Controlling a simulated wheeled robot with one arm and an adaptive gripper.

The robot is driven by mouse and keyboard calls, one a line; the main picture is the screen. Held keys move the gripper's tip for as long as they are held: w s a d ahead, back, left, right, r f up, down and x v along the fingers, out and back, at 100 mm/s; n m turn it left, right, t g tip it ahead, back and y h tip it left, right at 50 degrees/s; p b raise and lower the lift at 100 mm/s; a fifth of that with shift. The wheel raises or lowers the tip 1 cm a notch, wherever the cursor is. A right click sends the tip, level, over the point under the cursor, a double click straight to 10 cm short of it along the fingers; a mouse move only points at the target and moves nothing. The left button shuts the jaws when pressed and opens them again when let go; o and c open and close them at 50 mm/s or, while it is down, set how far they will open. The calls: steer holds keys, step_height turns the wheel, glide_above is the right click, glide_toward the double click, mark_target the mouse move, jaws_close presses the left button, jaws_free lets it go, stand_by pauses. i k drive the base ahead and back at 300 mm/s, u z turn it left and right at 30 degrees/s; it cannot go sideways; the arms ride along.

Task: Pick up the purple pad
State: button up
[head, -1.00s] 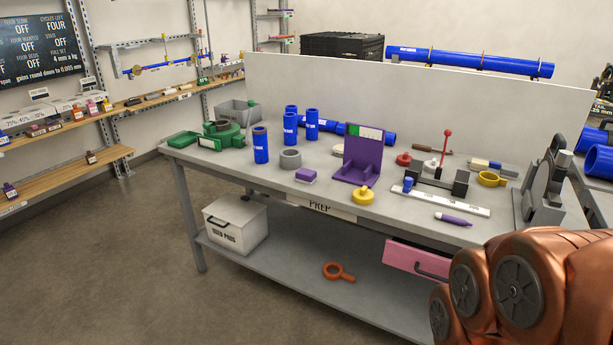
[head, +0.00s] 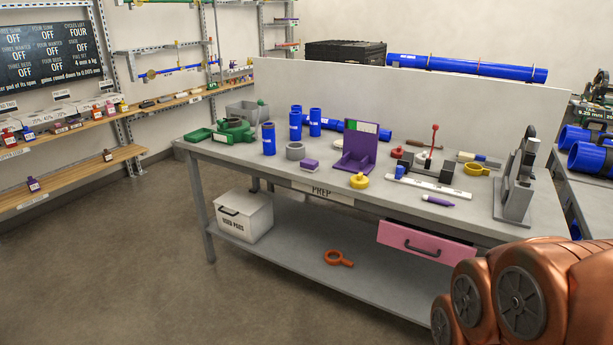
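A small purple block with a pale top (head: 309,166), which looks like the purple pad, lies on the grey workbench (head: 262,172). It sits between a grey ring (head: 295,151) and a purple stand with an upright back (head: 357,150). Nothing touches it that I can see. A purple marker-shaped item (head: 438,201) lies farther right on the bench. My copper-coloured arm fills the lower right corner, but my gripper is outside the picture.
Blue pipe pieces (head: 269,139) and a green clamp-like part (head: 234,130) stand at the bench's left. A yellow knob (head: 359,181) sits near the front edge. A pink drawer (head: 427,242) and a white used-pads box (head: 244,216) are below. The floor at left is clear.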

mark_target(306, 163)
steer(key=u, duration=0.65)
steer(key=i, duration=0.55)
steer(key=u, duration=0.9)
steer(key=i, duration=1.25)
steer(key=z, duration=0.55)
steer(key=i, duration=1)
steer(key=z, duration=0.8)
